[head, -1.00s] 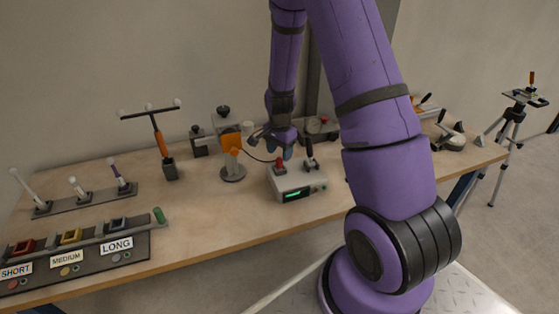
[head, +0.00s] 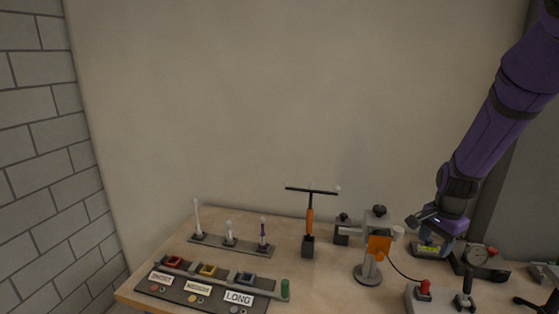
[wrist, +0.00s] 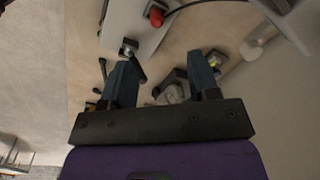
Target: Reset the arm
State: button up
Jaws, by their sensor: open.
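My purple arm (head: 497,110) reaches in from the right side of the head view. My gripper (head: 437,240) hangs above the workbench, behind the grey control box (head: 418,296) and right of the orange plate on a stand (head: 379,245). In the wrist view my gripper (wrist: 165,78) shows two blue-grey fingers spread apart with nothing between them. The control box also shows in the wrist view (wrist: 120,22), with its red knob (wrist: 157,15) and black lever beyond the fingertips.
A gauge device (head: 478,258) stands close right of my gripper. Left on the bench (head: 335,290) are an orange-handled T-bar (head: 309,228), a rack of three white-tipped rods (head: 230,243) and a labelled SHORT, MEDIUM, LONG tray (head: 262,301). The wall is behind.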

jog(key=s+a+r+n+t, duration=0.1)
jog(key=s+a+r+n, duration=0.2)
jog(key=s+r, duration=0.35)
jog(key=s+a+r+n+t, duration=0.1)
jog(key=s+a+r+n, duration=0.25)
jog(key=r, duration=0.65)
jog(key=s+a+r+n+t, duration=0.1)
jog(key=s+a+r+n, duration=0.1)
jog(key=s, duration=0.5)
jog(key=s+a+r+n+t, duration=0.1)
jog(key=s+a+r+n, duration=0.1)
jog(key=s+r+n, duration=0.3)
jog(key=s, duration=0.3)
jog(key=shift+r, duration=0.3)
jog(key=shift+s+a, duration=0.1)
